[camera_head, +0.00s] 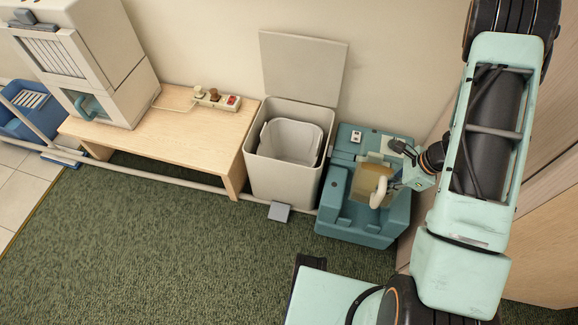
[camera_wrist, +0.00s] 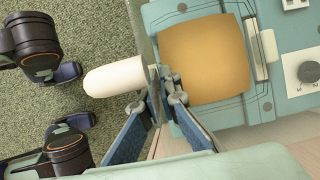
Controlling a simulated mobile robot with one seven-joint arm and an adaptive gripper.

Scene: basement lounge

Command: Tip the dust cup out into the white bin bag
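The dust cup (camera_head: 371,178) is a see-through amber box seated in a teal dock (camera_head: 338,206). Its thick white curved handle (camera_head: 378,192) faces the front. In the wrist view the cup (camera_wrist: 205,58) shows as an orange square, with the white handle (camera_wrist: 113,77) sticking out to the left. My gripper (camera_wrist: 162,80) has its fingertips close together at the joint of handle and cup; whether they press on the handle is hidden. The white bin bag (camera_head: 291,139) lines an open square bin (camera_head: 284,181) just left of the dock. The cup's contents cannot be made out.
The bin's lid (camera_head: 301,68) stands upright behind it, and a grey pedal (camera_head: 279,211) sticks out in front. A wooden bench (camera_head: 176,139) carries a beige machine (camera_head: 82,60) and a switch strip (camera_head: 217,98). Wooden panelling (camera_head: 545,220) is at the right.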

